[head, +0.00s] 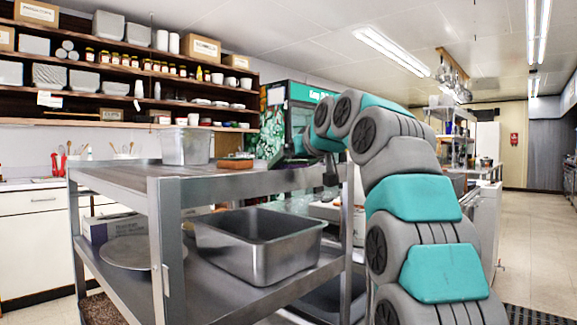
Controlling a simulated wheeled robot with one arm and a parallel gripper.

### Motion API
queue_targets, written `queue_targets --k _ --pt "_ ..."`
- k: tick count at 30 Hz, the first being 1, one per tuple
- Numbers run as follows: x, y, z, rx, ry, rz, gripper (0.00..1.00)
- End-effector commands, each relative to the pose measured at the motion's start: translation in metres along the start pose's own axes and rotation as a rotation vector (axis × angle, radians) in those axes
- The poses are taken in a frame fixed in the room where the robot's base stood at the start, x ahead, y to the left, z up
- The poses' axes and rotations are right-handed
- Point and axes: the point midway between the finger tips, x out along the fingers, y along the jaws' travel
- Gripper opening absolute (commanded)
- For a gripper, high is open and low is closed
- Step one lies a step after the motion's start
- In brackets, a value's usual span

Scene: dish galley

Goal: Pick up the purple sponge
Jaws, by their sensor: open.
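My arm reaches over the right end of the metal cart's top shelf (120,175). My gripper (298,160) is low at that end, small and partly hidden by my own wrist; it is open. A small dark purple patch (288,162) shows at the shelf top beside my gripper. It may be the purple sponge, but it is too small and dark to be sure, and I cannot tell whether my gripper touches it. An orange-brown block (236,162) lies on the shelf top to the left of my gripper.
A clear plastic bin (186,146) stands left of the block. The lower shelf holds a deep metal pan (260,262), a round tray (126,253) and a box (115,228). The cart's near post (168,250) rises in front. Floor is free at the right.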

Motion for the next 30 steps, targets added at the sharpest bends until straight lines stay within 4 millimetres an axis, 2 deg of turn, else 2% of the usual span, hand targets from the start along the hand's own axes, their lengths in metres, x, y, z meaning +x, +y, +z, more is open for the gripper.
queue_targets --k 5,21,24,25,26,30 --pt "-0.0001 -0.0002 -0.0001 0.0 0.001 0.0 1.0" --pt "-0.0001 -0.0002 0.0001 0.0 0.0 0.0 0.39" --pt "-0.0001 -0.0002 0.0001 0.0 0.0 0.0 0.29" --pt "-0.0001 -0.0002 0.0001 0.0 0.0 0.0 0.29" --pt "-0.0001 -0.0002 0.0001 0.0 0.0 0.0 0.21" --pt "-0.0002 -0.0002 0.0 0.0 0.0 0.0 0.21"
